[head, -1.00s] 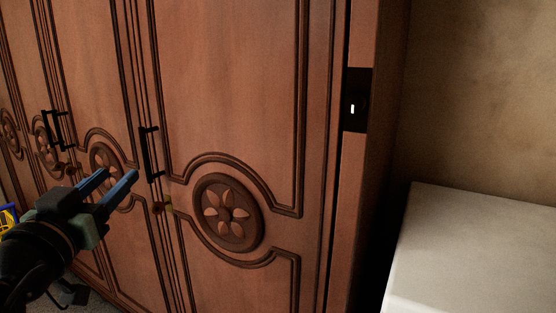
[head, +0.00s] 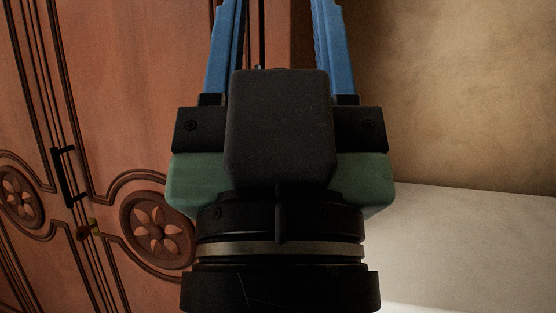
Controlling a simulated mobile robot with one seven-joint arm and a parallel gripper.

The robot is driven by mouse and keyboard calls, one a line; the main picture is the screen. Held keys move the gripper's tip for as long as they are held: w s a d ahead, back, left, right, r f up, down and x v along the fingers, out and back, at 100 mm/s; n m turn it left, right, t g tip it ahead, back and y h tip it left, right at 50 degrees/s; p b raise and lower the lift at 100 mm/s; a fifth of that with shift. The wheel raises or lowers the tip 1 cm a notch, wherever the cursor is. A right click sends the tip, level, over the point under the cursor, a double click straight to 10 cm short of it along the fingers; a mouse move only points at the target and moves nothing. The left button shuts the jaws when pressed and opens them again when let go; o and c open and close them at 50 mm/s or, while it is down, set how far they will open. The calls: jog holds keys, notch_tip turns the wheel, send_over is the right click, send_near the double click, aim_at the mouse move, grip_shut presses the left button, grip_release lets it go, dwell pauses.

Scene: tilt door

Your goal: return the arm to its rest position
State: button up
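My gripper (head: 280,45) fills the middle of the head view, close to the camera and pointing up. Its two blue fingers stand apart with a wide gap and nothing between them; their tips run out of the top of the picture. The arm behind the wrist is out of view below. The gripper stands in front of the wooden wardrobe's right edge and the wall, and hides part of both. I see no contact with either.
A white-topped surface (head: 460,235) stands at the right, against a beige wall (head: 460,90).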

notch_tip(320, 180, up, 21)
jog(key=p, duration=1.9)
jog(key=shift+p, duration=0.3)
jog(key=shift+w+a, duration=0.1)
